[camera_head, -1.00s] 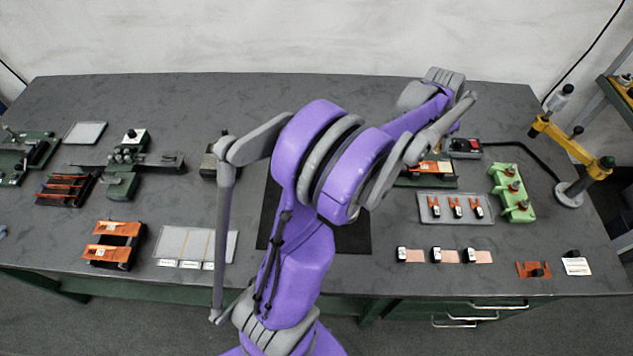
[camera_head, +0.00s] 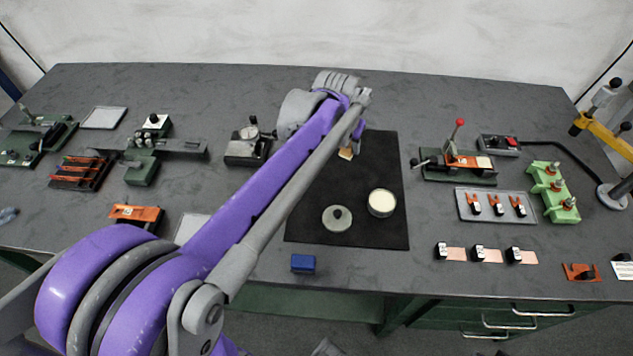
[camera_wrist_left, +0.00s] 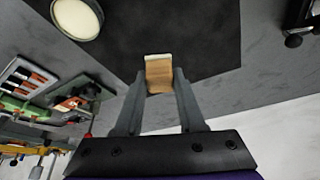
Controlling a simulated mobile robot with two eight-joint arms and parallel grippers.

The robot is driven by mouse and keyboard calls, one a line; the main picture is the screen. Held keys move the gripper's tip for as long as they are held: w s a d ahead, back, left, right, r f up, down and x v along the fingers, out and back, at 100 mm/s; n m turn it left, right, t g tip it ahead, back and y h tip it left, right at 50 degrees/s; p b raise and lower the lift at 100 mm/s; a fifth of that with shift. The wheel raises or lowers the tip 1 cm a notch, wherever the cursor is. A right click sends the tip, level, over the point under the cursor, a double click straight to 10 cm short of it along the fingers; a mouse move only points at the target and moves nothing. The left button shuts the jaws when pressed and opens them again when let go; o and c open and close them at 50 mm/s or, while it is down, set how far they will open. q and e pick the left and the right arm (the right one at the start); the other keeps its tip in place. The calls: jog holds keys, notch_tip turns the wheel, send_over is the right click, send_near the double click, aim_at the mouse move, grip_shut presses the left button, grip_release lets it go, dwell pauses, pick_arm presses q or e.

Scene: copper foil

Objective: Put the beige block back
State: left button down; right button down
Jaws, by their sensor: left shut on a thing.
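My left gripper (camera_head: 352,140) reaches over the back of the black mat (camera_head: 370,228) in the head view. It is shut on the beige block (camera_head: 346,154). In the left wrist view, the block (camera_wrist_left: 159,75) sits between the two fingertips (camera_wrist_left: 159,80), with a paler end pointing away from the gripper. The mat lies behind it there. I cannot tell whether the block touches the mat. My right gripper is not in view.
On the mat are an open round container with cream contents (camera_head: 382,203) and a grey knobbed lid (camera_head: 337,218). A blue block (camera_head: 303,263) lies at the front edge. A dial gauge stand (camera_head: 249,144) stands left of the mat, a red-knobbed fixture (camera_head: 459,162) right.

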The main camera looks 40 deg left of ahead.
aim_at(345, 176)
pick_arm(q)
jog(key=shift+s+a+f, duration=0.1)
jog(key=shift+s+f, duration=0.1)
jog(key=shift+f, duration=0.15)
notch_tip(345, 176, down, 9)
jog(key=shift+f+b, duration=0.15)
jog(key=shift+b, duration=0.35)
jog(key=shift+f, duration=0.2)
jog(key=c, duration=0.5)
grip_release()
jog(key=shift+r, duration=0.2)
jog(key=shift+s+r, duration=0.1)
jog(key=shift+r, duration=0.25)
jog(key=p+v, duration=0.1)
jog(key=v, duration=1)
jog(key=shift+s+r, duration=0.1)
jog(key=shift+r, duration=0.05)
